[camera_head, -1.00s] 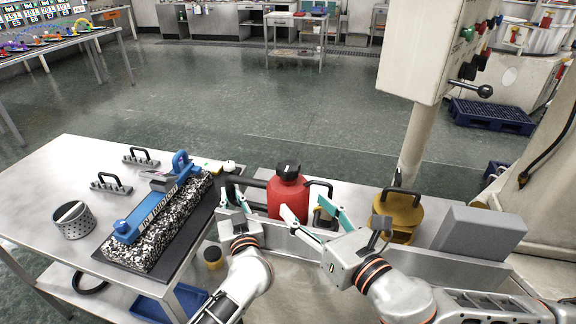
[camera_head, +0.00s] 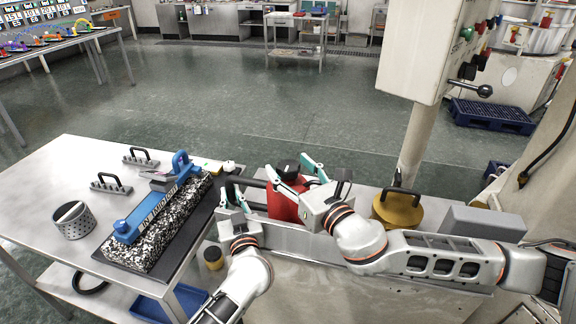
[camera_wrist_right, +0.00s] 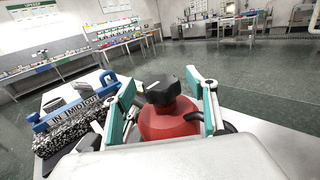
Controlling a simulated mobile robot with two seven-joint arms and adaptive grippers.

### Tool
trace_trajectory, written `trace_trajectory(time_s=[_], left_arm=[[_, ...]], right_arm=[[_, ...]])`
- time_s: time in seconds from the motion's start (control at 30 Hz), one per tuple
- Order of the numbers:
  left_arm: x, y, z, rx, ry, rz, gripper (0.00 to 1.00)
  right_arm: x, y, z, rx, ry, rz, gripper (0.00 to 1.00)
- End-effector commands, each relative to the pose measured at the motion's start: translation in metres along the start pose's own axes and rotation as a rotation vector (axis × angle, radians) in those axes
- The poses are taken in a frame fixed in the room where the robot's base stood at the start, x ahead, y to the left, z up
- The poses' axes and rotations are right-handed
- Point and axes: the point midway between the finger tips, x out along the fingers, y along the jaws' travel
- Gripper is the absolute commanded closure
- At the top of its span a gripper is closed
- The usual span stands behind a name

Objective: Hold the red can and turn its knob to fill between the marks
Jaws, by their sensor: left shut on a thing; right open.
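The red can (camera_head: 284,205) stands upright on the narrow metal ledge, with a black knob (camera_head: 288,168) on top. In the right wrist view the can (camera_wrist_right: 168,122) and its knob (camera_wrist_right: 163,88) sit between the open fingers. My left gripper (camera_head: 236,194) is at the can's left side, shut on the can's black handle or spout; which part cannot be told. My right gripper (camera_head: 297,172) is open, its fingers on either side of the can's top near the knob, not closed on it. The right hand hides much of the can's front and right side. No fill marks are visible.
A brass-coloured pot with a black handle (camera_head: 398,208) and a grey block (camera_head: 482,223) stand right of the can. At left, a metal table (camera_head: 60,172) carries a blue straightedge (camera_head: 152,204) on a speckled block and a perforated cup (camera_head: 74,220). A pillar (camera_head: 415,145) rises behind.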

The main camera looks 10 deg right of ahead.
Motion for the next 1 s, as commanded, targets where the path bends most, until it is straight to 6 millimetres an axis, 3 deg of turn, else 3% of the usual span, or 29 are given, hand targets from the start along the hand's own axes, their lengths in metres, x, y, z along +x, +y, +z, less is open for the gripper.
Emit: trace_trajectory(time_s=[0.17,0.47,0.6,0.63,1.0], left_arm=[[0.0002,-0.0001,-0.0005,0.000,0.001,0.000,1.00],[0.0002,-0.0001,-0.0005,0.000,0.001,0.000,1.00],[0.0002,-0.0001,-0.0005,0.000,0.001,0.000,1.00],[0.0002,-0.0001,-0.0005,0.000,0.001,0.000,1.00],[0.0002,-0.0002,-0.0005,0.000,0.001,0.000,1.00]], right_arm=[[0.0119,-0.0001,0.0004,0.000,0.000,0.000,0.43],[0.0133,0.0001,0.0004,0.000,0.000,0.000,0.43],[0.0132,0.0000,0.0004,0.000,0.000,0.000,0.79],[0.0132,0.0000,0.0004,0.000,0.000,0.000,0.83],[0.0137,0.0022,0.0006,0.002,-0.004,-0.047,0.82]])
